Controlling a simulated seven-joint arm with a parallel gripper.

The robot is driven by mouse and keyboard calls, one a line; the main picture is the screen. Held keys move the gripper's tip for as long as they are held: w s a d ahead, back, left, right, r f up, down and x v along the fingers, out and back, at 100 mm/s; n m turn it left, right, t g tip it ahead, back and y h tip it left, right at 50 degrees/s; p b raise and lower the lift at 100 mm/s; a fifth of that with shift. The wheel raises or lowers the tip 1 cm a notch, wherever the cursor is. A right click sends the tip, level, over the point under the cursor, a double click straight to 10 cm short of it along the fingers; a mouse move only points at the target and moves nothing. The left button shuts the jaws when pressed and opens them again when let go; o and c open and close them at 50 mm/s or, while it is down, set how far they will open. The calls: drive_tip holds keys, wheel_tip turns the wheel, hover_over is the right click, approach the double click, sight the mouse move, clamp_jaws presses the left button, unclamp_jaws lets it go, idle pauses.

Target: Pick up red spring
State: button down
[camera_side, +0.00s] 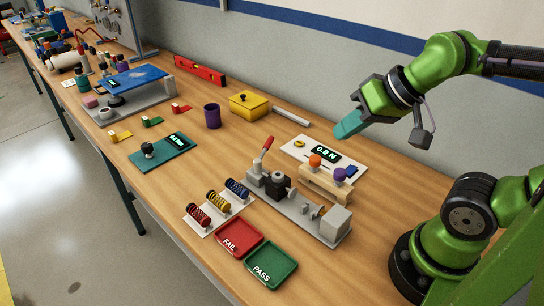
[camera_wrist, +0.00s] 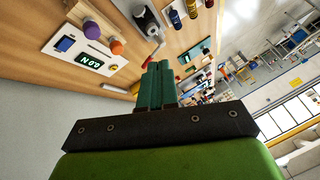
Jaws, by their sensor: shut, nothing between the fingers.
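The red spring (camera_side: 198,216) sits on a small white stand (camera_side: 211,219) near the front of the bench, left of a yellow spring (camera_side: 218,202) and a blue spring (camera_side: 237,188). My gripper (camera_side: 347,127) is up in the air above the back right of the bench, well away from the red spring. Its teal fingers are shut together with nothing between them, as the wrist view also shows (camera_wrist: 158,72).
A red FAIL tray (camera_side: 238,240) and a green PASS tray (camera_side: 270,262) lie in front of the springs. A vise-like fixture with a red lever (camera_side: 267,145) stands right of them. A display panel (camera_side: 299,143), purple cup (camera_side: 212,116) and yellow box (camera_side: 248,106) stand behind.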

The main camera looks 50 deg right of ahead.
drive_tip(key=c, duration=1.8)
unclamp_jaws()
drive_tip(key=o, duration=0.9)
drive_tip(key=n+g+h, duration=0.2)
drive_tip(key=n+g, duration=0.5)
drive_tip(key=n, duration=1.5)
hover_over(204, 213)
wheel_tip(204, 213, down, 6)
wheel_tip(204, 213, down, 16)
drive_tip(key=shift+f, duration=0.15)
